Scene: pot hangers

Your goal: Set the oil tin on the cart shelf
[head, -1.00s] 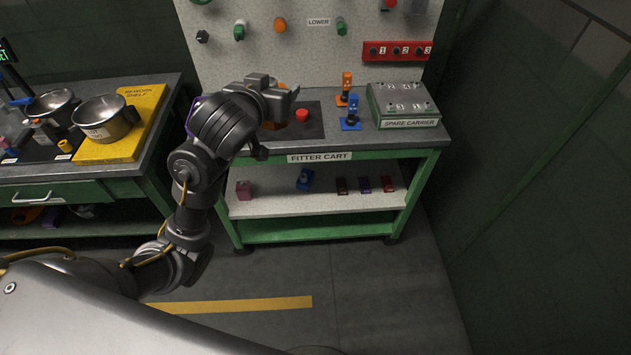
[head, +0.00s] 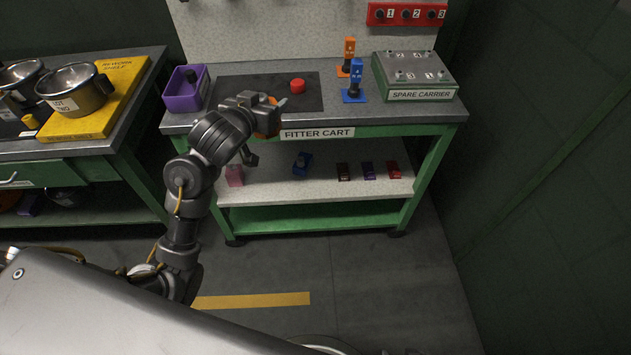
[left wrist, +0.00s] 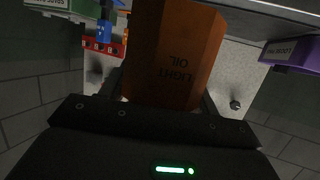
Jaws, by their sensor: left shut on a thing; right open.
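The oil tin (head: 269,121) is orange, and only a small part shows past my left gripper in the head view. In the left wrist view the tin (left wrist: 172,50) is large, between the fingers, its "LIGHT OIL" lettering upside down. My left gripper (head: 266,130) is shut on it, at the front edge of the fitter cart's top, above the lower shelf's level. The cart shelf (head: 320,193) is the pale board under the top, with bare room along its front. My right gripper is in neither view.
On the shelf are a pink item (head: 235,175), a blue item (head: 302,164) and several small dark and red pieces (head: 369,171). The cart top (head: 330,120) overhangs the shelf. It bears a purple bin (head: 186,90) and the spare carrier (head: 418,76).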

